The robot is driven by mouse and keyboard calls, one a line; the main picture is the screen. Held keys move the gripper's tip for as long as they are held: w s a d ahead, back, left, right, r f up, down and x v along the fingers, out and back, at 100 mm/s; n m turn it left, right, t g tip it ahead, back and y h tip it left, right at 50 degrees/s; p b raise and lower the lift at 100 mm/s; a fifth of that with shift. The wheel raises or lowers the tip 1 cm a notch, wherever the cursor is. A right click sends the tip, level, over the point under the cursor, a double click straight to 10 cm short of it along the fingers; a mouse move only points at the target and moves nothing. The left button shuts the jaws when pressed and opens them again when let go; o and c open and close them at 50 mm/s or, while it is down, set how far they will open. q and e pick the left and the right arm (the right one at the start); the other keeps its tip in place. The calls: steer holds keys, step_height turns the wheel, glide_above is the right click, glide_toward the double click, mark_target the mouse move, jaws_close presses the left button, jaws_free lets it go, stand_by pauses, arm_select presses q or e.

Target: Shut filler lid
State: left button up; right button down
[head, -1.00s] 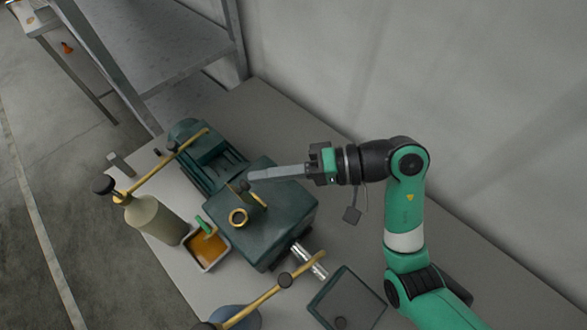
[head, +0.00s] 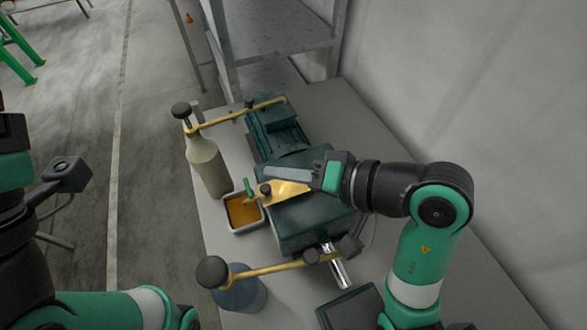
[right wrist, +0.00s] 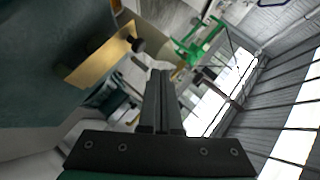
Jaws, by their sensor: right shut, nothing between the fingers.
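The brass filler lid (head: 290,191) with its black knob (head: 265,188) is over the dark green gearbox housing (head: 300,222) in the head view. In the right wrist view the lid (right wrist: 97,63) shows as a flat brass plate rising from the green housing. No filler opening shows, and I cannot tell the lid's exact angle. My right gripper (head: 268,173) is shut and empty. Its fingers overlap the lid's upper edge in the head view; I cannot tell whether they touch. My left wrist shows at the left edge, but its fingers do not.
A drip tray (head: 231,229) with orange liquid, a beige bottle (head: 206,165) and a blue vessel (head: 240,292) stand left of the gearbox. Brass arms with black knobs cross above and below. A metal shelf (head: 280,45) stands behind; the wall is at right.

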mark_target(279, 197)
steer(key=shift+s+a+f+n+h, duration=0.2)
steer(key=shift+a+f+n+h, duration=0.1)
steer(key=shift+a+h, duration=0.15)
stand_by(0.4)
steer(key=s+d+r+p, duration=0.1)
steer(key=s+r+p, duration=0.2)
steer(key=r+p, duration=0.1)
steer(key=s+d+r+p, duration=0.2)
steer(key=s+r+p, duration=0.1)
steer(key=r, duration=0.4)
steer(key=shift+d+r+p, duration=0.15)
steer(key=shift+p, duration=0.3)
